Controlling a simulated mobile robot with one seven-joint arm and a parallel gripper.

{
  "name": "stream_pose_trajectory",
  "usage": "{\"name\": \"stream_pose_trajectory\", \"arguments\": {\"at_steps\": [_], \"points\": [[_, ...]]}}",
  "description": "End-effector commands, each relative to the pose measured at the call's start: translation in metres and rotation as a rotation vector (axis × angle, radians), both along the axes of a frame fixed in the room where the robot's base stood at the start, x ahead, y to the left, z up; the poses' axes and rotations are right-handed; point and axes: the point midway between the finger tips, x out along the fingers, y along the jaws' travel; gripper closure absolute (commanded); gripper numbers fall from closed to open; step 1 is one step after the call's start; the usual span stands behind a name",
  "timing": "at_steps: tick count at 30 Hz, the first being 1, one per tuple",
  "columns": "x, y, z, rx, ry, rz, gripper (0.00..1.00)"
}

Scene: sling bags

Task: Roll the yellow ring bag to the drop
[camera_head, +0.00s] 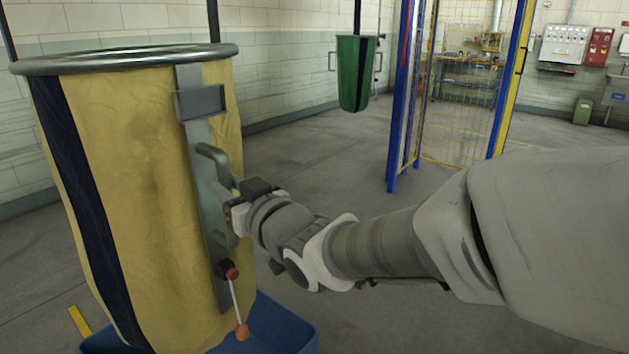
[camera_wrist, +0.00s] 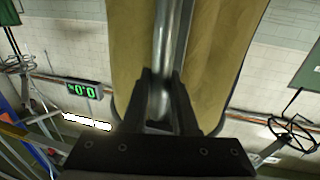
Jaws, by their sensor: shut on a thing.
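The yellow ring bag (camera_head: 150,160) hangs large at the left of the head view, with a metal ring (camera_head: 120,58) around its top and a dark stripe down its side. A grey plate on it carries an upright handle (camera_head: 212,165). My gripper (camera_head: 232,208) is shut on this handle. In the wrist view the fingers of my gripper (camera_wrist: 160,100) close around the handle bar (camera_wrist: 168,45), with the yellow bag (camera_wrist: 216,60) behind it. A lever (camera_head: 237,303) with a red and an orange end sits low on the plate. The drop cannot be made out for certain.
A blue bin (camera_head: 290,325) stands under the bag. A green bag (camera_head: 356,75) hangs farther back. A blue-framed mesh gate (camera_head: 403,100) stands right of it. Open grey floor lies between. In the wrist view a green-lit display (camera_wrist: 85,90) hangs on the wall.

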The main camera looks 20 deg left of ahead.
Motion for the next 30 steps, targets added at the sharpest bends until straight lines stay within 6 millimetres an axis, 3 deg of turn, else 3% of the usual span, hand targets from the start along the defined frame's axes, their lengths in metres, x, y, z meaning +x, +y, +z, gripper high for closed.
{"name": "stream_pose_trajectory", "arguments": {"at_steps": [19, 20, 24, 30], "points": [[-0.0102, 0.0042, -0.0015, -0.003, 0.002, 0.001, 1.00], [-0.0101, 0.0041, -0.0015, -0.003, 0.002, 0.001, 0.71], [-0.0099, 0.0041, -0.0011, -0.002, 0.002, 0.001, 0.46], [-0.0095, 0.0039, -0.0004, -0.001, 0.001, 0.000, 0.43]]}}
